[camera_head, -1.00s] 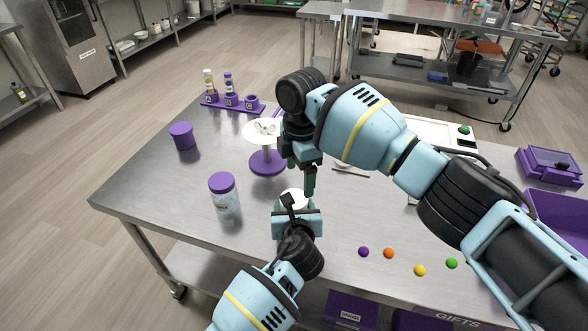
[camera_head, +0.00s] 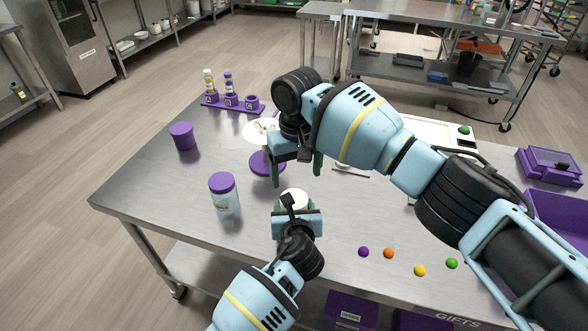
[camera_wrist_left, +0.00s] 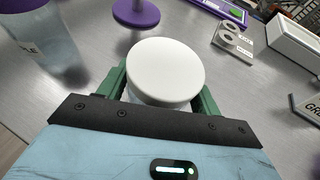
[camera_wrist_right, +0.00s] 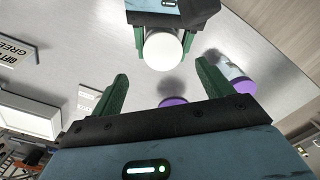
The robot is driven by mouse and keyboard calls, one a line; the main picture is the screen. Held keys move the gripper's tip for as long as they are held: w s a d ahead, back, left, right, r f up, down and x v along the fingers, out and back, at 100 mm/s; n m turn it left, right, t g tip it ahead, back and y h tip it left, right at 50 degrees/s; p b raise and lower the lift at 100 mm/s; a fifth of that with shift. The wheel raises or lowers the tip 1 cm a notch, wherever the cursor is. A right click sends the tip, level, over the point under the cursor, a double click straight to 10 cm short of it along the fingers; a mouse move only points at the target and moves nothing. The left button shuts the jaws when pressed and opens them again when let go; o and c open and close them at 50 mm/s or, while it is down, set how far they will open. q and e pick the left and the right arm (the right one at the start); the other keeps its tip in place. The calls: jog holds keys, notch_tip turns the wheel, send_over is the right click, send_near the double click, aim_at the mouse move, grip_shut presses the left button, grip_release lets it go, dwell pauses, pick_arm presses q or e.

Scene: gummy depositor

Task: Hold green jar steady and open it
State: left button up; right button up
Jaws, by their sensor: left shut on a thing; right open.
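A jar with a round white lid (camera_head: 294,196) stands near the table's front edge. My left gripper (camera_head: 294,206) is shut around its body, one green finger on each side. In the left wrist view the lid (camera_wrist_left: 165,70) sits above the fingers. The body is mostly hidden, so its colour cannot be told. My right gripper (camera_head: 296,177) is open and empty, above and behind the jar, fingers pointing down. In the right wrist view the lid (camera_wrist_right: 163,50) lies beyond the gap between the open fingers (camera_wrist_right: 163,80), apart from them. The lid is on the jar.
A clear jar with a purple lid (camera_head: 222,184) stands left of the held jar. A purple-based stand (camera_head: 262,131) with a white dish is behind. A purple tub (camera_head: 182,136) and a purple rack (camera_head: 231,103) are farther back. Several coloured balls (camera_head: 388,253) lie at front right.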

aim_at(294, 194)
jog(key=m, duration=0.3)
jog(key=shift+a, duration=0.3)
jog(key=shift+m, duration=0.3)
jog(key=shift+f, duration=3.95)
jog(key=c, duration=0.8)
jog(key=o, duration=0.9)
